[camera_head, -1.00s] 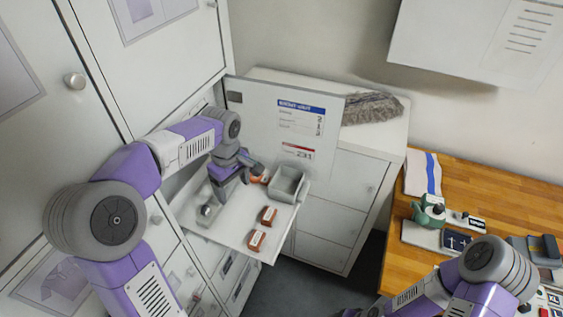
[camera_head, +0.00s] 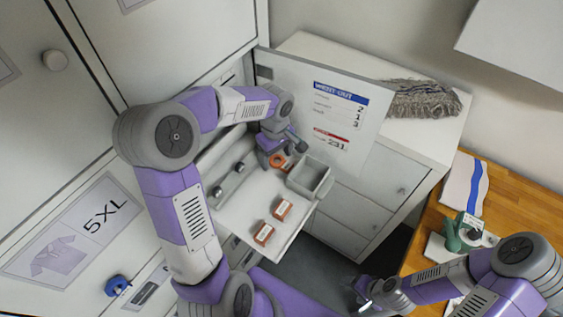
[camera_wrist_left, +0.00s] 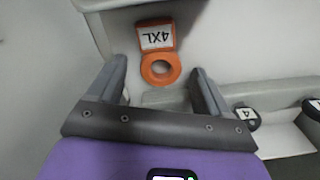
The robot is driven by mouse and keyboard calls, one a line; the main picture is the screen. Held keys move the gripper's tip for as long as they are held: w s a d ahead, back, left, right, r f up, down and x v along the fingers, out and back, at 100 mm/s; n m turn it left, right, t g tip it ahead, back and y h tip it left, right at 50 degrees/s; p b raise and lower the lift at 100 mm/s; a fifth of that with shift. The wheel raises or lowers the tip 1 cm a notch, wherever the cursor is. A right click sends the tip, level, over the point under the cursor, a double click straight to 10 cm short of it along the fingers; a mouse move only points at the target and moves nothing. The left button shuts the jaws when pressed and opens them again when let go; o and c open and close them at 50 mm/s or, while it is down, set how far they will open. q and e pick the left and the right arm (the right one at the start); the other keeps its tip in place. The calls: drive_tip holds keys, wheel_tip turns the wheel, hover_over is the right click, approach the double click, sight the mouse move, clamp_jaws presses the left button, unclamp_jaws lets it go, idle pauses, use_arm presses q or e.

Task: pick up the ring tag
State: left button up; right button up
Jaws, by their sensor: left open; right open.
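The ring tag is an orange ring with a square plate lettered 4XL. In the left wrist view the ring tag (camera_wrist_left: 160,68) lies ahead of my left gripper (camera_wrist_left: 160,88), between its two spread fingers and apart from both. In the head view the ring tag (camera_head: 277,161) shows on the pale shelf (camera_head: 244,212), close under my left gripper (camera_head: 284,148), which partly covers it. My left gripper is open and empty. My right gripper (camera_head: 362,290) is open, low at the right, well away from the shelf.
A grey bin (camera_head: 325,182) stands right of the ring tag. Two orange labelled blocks (camera_head: 264,233) lie nearer the shelf's front. A grey rail with dark knobs (camera_head: 222,190) runs along its left. An upright white board (camera_head: 340,125) stands behind.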

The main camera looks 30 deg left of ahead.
use_arm(q)
drive_tip(key=c, duration=1.1)
wheel_tip(320, 180, up, 28)
drive_tip(key=p, duration=0.3)
